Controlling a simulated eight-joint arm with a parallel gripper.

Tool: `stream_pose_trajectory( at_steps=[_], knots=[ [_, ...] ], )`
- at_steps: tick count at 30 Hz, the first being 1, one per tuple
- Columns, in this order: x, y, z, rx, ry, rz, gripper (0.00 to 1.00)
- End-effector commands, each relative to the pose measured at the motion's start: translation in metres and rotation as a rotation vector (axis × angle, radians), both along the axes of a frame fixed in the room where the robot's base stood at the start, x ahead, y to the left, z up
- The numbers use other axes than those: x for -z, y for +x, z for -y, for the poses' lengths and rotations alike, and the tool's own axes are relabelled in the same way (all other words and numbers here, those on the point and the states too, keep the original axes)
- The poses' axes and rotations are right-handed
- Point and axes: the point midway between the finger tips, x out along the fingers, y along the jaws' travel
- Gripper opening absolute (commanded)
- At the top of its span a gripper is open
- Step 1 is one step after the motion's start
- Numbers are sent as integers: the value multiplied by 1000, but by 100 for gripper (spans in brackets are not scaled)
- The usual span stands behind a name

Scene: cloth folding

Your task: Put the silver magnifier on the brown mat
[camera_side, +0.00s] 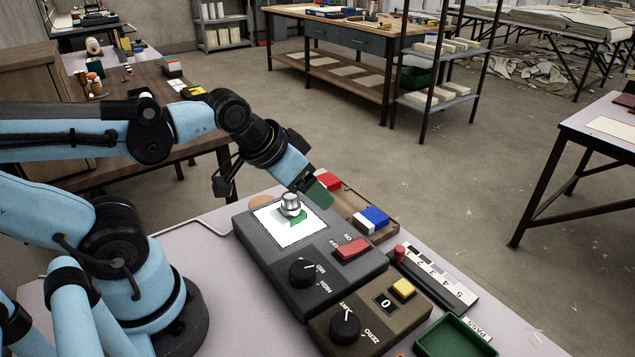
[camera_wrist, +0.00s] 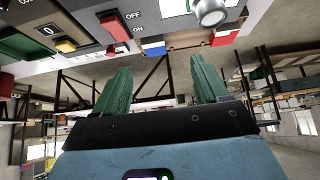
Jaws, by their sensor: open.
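The silver magnifier (camera_side: 291,201) stands upright on the white lit panel of a grey box. It also shows at the top right of the wrist view (camera_wrist: 210,12). A round tan-brown piece (camera_side: 261,200), possibly the brown mat, lies behind the box and is partly hidden by it. My gripper (camera_side: 310,204) is open, with green fingers, just right of the magnifier in the side view. In the wrist view its fingers (camera_wrist: 162,78) are apart with nothing held between them, and the magnifier is outside them.
The grey box (camera_side: 318,272) has a red switch and a black knob. A brown tray (camera_side: 393,228) with a red block and a blue-and-white block (camera_side: 371,220) is to its right. A knobbed control box (camera_side: 369,310), a scale strip (camera_side: 440,278) and a green tray (camera_side: 455,337) crowd the front.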

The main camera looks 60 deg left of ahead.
Motion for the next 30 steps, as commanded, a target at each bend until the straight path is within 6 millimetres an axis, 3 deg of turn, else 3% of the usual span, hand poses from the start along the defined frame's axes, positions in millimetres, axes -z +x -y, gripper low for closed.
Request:
stream_pose_trajectory(
  at_steps=[8,22,30],
  knots=[
    [-6,2,-7,-65,-27,-64,73],
    [-43,10,-61,-589,-196,-544,73],
    [-36,9,-66,-656,-210,-603,73]
  ],
)
